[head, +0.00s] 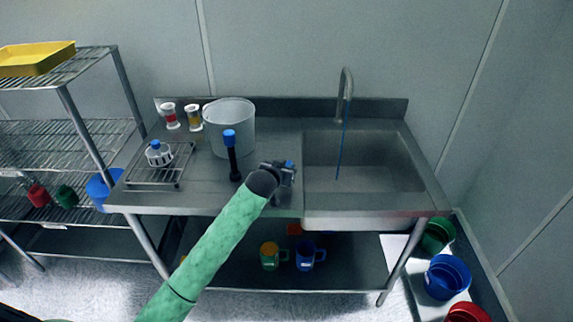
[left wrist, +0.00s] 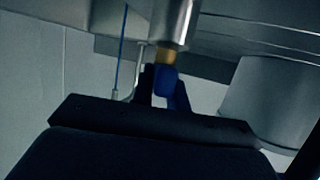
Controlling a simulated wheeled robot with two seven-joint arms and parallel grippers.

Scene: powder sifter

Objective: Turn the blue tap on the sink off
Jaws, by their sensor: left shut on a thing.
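The sink (head: 365,160) is set in the right half of the steel counter. A tall curved faucet (head: 346,90) stands behind it, and a thin blue stream (head: 341,150) runs down from it into the basin. The stream also shows in the left wrist view (left wrist: 121,48). My left gripper (head: 284,172) is at the left front edge of the sink. It is shut on the blue tap (left wrist: 166,82), which sits between its dark fingers below a brass stem. In the head view only a small bit of blue shows at the fingers. My right gripper is not in view.
A large pale pot (head: 230,125), a black tool with a blue top (head: 232,155), two small jars and a wire rack (head: 160,176) stand on the counter's left half. Mugs are on the lower shelf (head: 340,276). Buckets (head: 447,277) stand on the floor at right.

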